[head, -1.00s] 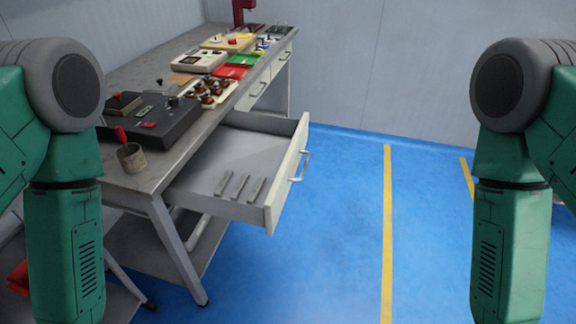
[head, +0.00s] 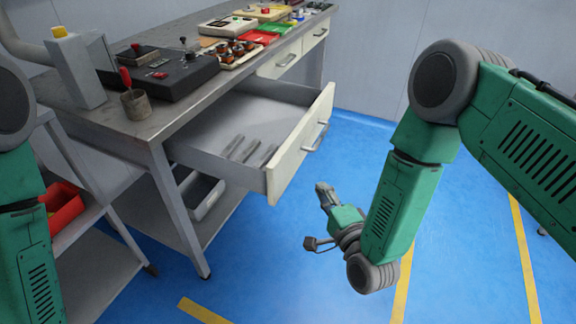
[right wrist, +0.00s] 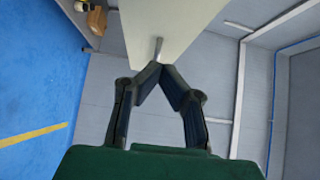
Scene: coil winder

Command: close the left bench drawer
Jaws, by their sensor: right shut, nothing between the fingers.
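The left bench drawer (head: 230,140) is pulled well out of the grey bench (head: 150,125), with its cream front (head: 292,160) and metal handle (head: 315,137) facing right. Several thin grey strips lie inside it. My right gripper (head: 322,190) is in front of the drawer front, lower than the handle and apart from it in the head view. In the right wrist view its fingers (right wrist: 157,70) meet at the tips, empty, with a pale panel (right wrist: 170,20), apparently the drawer front, and a handle end (right wrist: 158,48) just beyond. My left gripper is out of view.
The bench top carries a dark control box (head: 165,75), a cup (head: 136,103) and several parts trays. Other drawers (head: 285,58) farther along are shut. A low shelf with a red bin (head: 65,205) stands at lower left. Blue floor is clear right of the drawer.

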